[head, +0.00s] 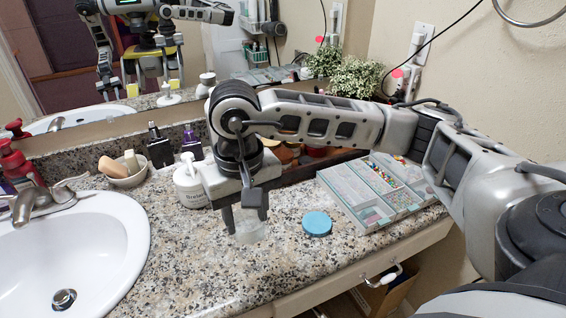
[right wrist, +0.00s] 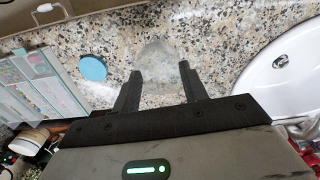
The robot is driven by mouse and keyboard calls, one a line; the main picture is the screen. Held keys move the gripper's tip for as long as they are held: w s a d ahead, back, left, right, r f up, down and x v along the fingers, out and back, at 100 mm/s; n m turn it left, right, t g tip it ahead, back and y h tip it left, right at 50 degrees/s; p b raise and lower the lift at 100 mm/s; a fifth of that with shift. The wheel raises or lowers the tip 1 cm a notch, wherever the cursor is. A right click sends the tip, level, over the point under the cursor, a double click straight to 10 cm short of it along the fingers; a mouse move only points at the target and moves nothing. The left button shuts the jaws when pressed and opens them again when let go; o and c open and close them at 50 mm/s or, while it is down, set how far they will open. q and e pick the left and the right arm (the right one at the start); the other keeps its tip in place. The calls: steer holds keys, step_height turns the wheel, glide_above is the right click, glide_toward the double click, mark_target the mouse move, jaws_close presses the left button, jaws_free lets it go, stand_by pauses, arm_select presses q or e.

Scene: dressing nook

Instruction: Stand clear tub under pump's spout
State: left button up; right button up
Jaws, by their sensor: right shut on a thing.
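The clear tub (head: 249,233) is see-through and hard to make out against the speckled counter. My right gripper (head: 246,205) points down and is shut on it; in the right wrist view the tub (right wrist: 160,58) shows between and beyond the two fingers. I cannot tell whether its base touches the counter. A white pump bottle (head: 189,188) with dark lettering stands left of and behind the gripper, its right side partly hidden by the gripper. Its white spout (head: 187,158) is at the top. My left gripper is not directly in view.
A round blue lid (head: 316,223) lies right of the tub. A compartment box of beads (head: 375,190) is at the right. The sink (head: 85,245) is at the left, with a red pump bottle (head: 15,165) behind it. Dark and purple bottles and a bowl (head: 124,178) line the back. The front counter is clear.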

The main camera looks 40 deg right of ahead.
steer(key=s+d+m+b, duration=0.1)
steer(key=d+m+b, duration=0.2)
steer(key=d+m, duration=0.35)
steer(key=shift+m, duration=0.25)
steer(key=w+d+f, duration=0.2)
steer(key=w, duration=0.1)
steer(key=w+d+f, duration=0.2)
steer(key=w+f, duration=0.1)
steer(key=w+d+f, duration=0.2)
steer(key=w+d, duration=0.1)
steer(key=shift+w+f, duration=0.3)
steer(key=shift+w+d+f, duration=0.15)
steer(key=shift+w+f, duration=0.1)
steer(key=shift+f, duration=0.15)
step_height(320, 180, down, 3)
steer(key=shift+w+d+f, duration=0.1)
steer(key=shift+f, duration=0.05)
arm_select(q)
steer(key=shift+d+f, duration=0.2)
steer(key=shift+f, duration=0.25)
